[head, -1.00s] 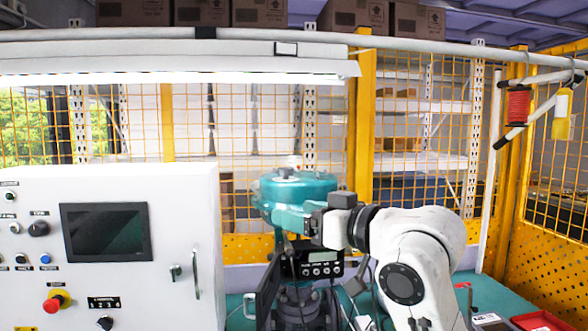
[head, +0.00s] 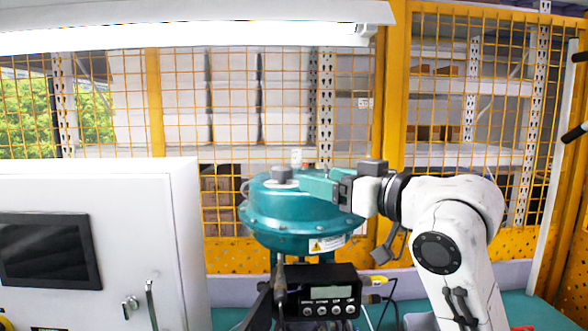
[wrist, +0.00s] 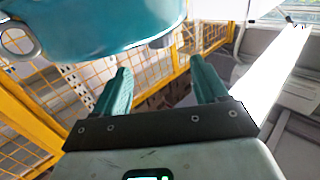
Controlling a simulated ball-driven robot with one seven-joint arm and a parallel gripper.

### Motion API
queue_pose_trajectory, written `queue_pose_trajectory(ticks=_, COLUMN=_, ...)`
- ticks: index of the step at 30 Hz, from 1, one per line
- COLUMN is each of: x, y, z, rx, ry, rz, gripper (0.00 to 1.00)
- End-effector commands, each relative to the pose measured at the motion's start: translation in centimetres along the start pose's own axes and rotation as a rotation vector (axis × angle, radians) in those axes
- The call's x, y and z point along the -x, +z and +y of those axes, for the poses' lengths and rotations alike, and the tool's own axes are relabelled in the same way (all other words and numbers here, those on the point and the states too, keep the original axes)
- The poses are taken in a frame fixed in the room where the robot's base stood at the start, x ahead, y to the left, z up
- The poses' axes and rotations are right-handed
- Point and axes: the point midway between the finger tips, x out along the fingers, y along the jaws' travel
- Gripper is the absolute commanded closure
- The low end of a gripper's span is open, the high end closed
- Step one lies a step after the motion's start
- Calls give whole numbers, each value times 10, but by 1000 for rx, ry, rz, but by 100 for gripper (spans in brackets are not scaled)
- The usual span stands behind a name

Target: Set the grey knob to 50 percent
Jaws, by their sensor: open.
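A teal drum-shaped valve actuator (head: 290,222) stands in the middle of the head view. A grey cylindrical cap (head: 281,174), perhaps the knob, sits on its top. Below it is a black positioner box (head: 338,292) with a small display and a row of pale round controls. My gripper (head: 302,184) reaches in from the right at the drum's upper edge, teal fingers pointing left; whether it touches is unclear. In the wrist view, my gripper (wrist: 160,74) is open and empty between its fingers. The drum's side (wrist: 95,25) fills the upper left there.
A white control cabinet (head: 180,235) with a dark screen (head: 48,250) and a handle stands on the left. Yellow mesh fencing (head: 225,100) runs behind. Cables (head: 390,300) hang right of the positioner box. Teal bench surface (head: 545,308) shows at the right.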

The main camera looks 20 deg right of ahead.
Motion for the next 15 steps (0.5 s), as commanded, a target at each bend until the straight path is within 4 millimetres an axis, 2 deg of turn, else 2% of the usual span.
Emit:
queue_pose_trajectory(ticks=5, x=-23, y=-2, z=-1, rx=0, ry=-2, rz=-3, gripper=27)
queue_pose_trajectory(ticks=15, x=-82, y=-2, z=-1, rx=0, ry=-1, rz=-3, gripper=27)
